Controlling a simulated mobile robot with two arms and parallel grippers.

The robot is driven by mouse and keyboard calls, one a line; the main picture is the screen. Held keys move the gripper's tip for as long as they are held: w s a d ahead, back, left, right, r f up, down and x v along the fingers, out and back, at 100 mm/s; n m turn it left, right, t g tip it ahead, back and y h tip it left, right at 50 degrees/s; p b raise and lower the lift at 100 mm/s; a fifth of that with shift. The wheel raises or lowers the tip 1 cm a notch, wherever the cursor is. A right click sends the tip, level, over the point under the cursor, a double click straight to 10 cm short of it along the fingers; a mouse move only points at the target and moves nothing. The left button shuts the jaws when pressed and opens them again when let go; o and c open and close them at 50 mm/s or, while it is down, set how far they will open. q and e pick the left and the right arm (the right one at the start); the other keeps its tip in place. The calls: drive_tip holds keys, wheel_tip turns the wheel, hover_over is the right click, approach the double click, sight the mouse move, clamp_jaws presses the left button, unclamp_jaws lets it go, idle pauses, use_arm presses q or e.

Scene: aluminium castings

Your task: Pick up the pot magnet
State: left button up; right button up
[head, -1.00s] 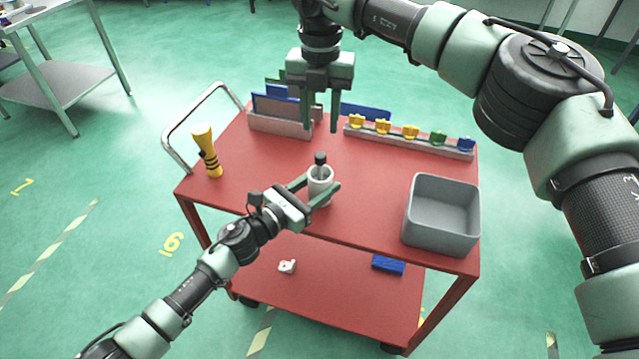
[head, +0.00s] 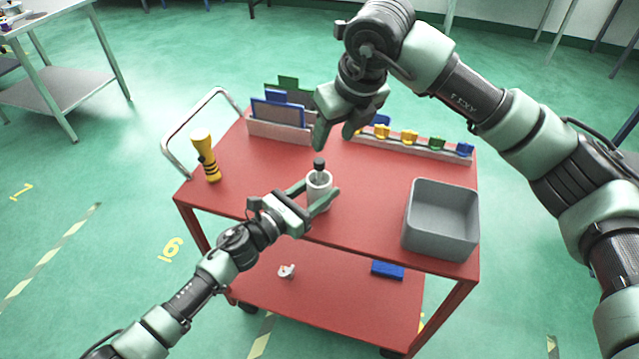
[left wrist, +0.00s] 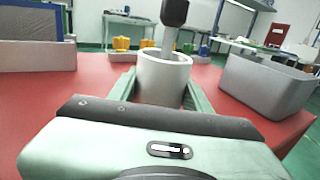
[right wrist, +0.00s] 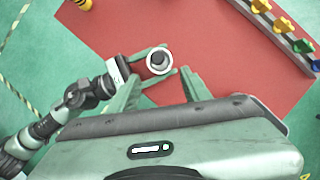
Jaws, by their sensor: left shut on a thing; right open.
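The pot magnet is most likely the dark-headed, stick-like tool (head: 319,165) standing in a white cup (head: 318,192) on the red cart top; its lower part is hidden in the cup. The tool's dark head (left wrist: 174,12) and the cup (left wrist: 163,78) also show in the left wrist view. My left gripper (head: 322,198) is shut around the cup's sides. My right gripper (head: 336,140) is open and empty, above and behind the cup. In the right wrist view the tool's head (right wrist: 158,61) shows from above, beyond the open fingers (right wrist: 160,85).
A grey bin (head: 440,222) stands at the cart's right. A rack with coloured clips (head: 410,138) and a holder with panels (head: 278,128) line the back. A yellow-black object (head: 206,158) stands at the left. The lower shelf holds a blue block (head: 387,270) and a small white part (head: 286,271).

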sight(320, 161)
drive_tip(key=x, duration=0.6)
drive_tip(key=shift+w+f, duration=0.1)
drive_tip(key=shift+f, duration=0.15)
drive_tip(key=x, duration=0.5)
drive_tip(key=shift+a, duration=0.3)
clamp_jaws()
drive_tip(key=shift+r, duration=0.1)
idle(0.7)
